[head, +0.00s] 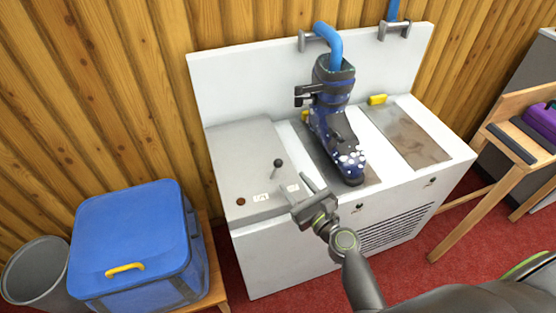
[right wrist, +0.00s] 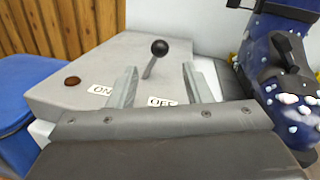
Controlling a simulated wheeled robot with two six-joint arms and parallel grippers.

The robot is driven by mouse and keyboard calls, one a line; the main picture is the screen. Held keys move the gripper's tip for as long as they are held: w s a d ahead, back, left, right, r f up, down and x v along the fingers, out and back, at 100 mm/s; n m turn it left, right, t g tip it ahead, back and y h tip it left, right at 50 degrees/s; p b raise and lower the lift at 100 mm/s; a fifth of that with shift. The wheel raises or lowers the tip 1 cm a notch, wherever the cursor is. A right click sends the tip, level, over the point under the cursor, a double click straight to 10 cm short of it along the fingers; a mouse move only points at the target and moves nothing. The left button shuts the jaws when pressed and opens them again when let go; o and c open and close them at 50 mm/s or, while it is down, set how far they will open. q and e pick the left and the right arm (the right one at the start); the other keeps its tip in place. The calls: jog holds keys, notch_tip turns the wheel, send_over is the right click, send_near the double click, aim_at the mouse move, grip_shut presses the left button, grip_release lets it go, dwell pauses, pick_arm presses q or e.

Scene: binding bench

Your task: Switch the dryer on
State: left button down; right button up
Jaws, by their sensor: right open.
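The dryer (head: 255,268) is a white cabinet with a grey control panel (head: 235,150) on its left top. A lever with a black knob (head: 278,163) stands on the panel, tilted slightly right, toward the OFF label (right wrist: 162,101). The ON label (right wrist: 101,90) is to its left, beside a dark reddish-brown lamp (head: 241,201) that looks unlit. My right gripper (head: 294,183) is open and empty at the panel's front right. In the right wrist view the lever (right wrist: 159,47) appears between the fingers but beyond their tips. My left gripper is not in view.
A blue ski boot (head: 335,115) with white spots stands on the dryer, right of the panel, under a blue hose (head: 330,40). A blue box (head: 130,235) and a grey bin (head: 38,275) are at left. A wooden stand (head: 490,160) is at right.

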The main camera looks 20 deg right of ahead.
aim_at(278, 162)
jog(key=x, duration=0.9)
jog(key=shift+w+a, duration=0.1)
jog(key=shift+w, duration=0.05)
grip_shut()
